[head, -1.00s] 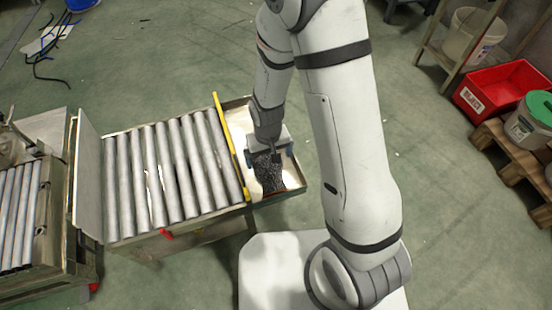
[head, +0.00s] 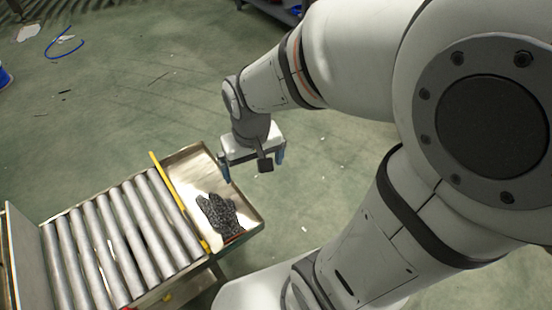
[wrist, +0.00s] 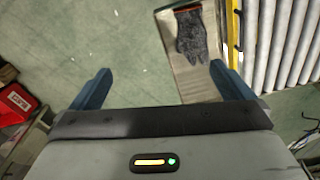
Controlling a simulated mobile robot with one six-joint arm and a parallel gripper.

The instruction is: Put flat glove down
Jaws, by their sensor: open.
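The flat glove (head: 221,214) is dark grey and speckled. It lies flat in the shallow metal tray (head: 196,168) at the end of the roller conveyor. It also shows in the wrist view (wrist: 193,38) near the top. My gripper (head: 254,172) is open and empty, raised above and beyond the tray, apart from the glove. In the wrist view its two blue fingers (wrist: 165,95) are spread wide with nothing between them.
The roller conveyor (head: 122,235) adjoins the tray on the left, with a yellow bar (head: 180,203) between them. A red bin (wrist: 16,104) shows at the left of the wrist view. Green floor beyond the tray is mostly clear.

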